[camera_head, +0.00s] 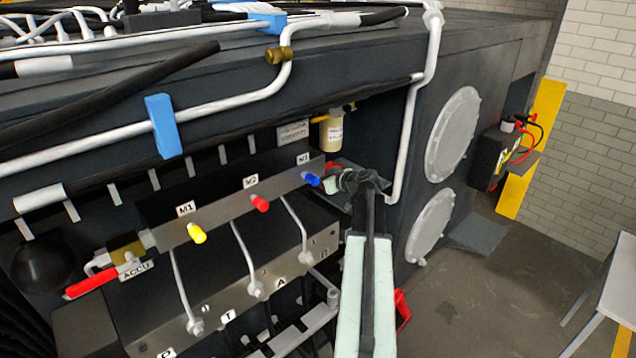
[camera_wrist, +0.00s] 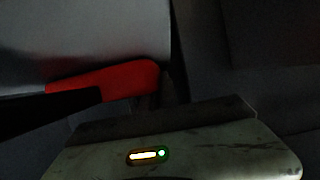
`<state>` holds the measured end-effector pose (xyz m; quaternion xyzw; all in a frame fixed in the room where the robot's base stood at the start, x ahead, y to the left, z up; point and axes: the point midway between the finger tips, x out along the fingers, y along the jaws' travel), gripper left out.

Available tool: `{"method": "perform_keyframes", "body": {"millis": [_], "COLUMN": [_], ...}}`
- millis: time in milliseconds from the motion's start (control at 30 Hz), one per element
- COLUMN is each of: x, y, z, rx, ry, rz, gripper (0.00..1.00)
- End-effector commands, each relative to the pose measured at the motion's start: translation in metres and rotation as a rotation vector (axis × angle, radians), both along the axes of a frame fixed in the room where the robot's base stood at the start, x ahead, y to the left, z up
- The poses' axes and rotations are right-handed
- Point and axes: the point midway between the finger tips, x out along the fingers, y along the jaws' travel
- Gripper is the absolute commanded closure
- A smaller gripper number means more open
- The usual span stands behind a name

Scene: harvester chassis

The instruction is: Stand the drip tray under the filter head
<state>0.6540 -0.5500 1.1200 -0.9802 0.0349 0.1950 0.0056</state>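The cream filter canister (camera_head: 331,135) hangs under a dark-and-yellow head in the recess, in the head view. A dark grey flat plate (camera_head: 347,165), possibly the drip tray, shows below and right of it, partly behind my gripper. My gripper (camera_head: 345,180) is at this plate, right of the blue M3 knob. Its fingers are dark and small here, and I cannot tell whether they hold the plate.
The dark manifold with yellow (camera_head: 197,233), red (camera_head: 261,203) and blue (camera_head: 312,179) knobs is left of my arm. A white pipe (camera_head: 405,145) runs down right of the recess. Round grey covers (camera_head: 453,134) are on the chassis wall.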

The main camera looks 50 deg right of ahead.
Motion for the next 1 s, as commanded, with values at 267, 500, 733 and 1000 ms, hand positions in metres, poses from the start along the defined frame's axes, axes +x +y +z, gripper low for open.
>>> {"method": "perform_keyframes", "body": {"millis": [267,500,733,1000], "x": [0.000,-0.001,-0.047,-0.100], "y": [0.000,-0.001,0.004,0.007], "z": [-0.002,0.004,0.025,0.045], "rx": [0.000,0.000,0.001,0.001], "ry": [0.000,0.000,0.000,0.000], "rz": [0.000,-0.001,-0.004,-0.004], "gripper": [0.75,0.75,0.75,0.75]}}
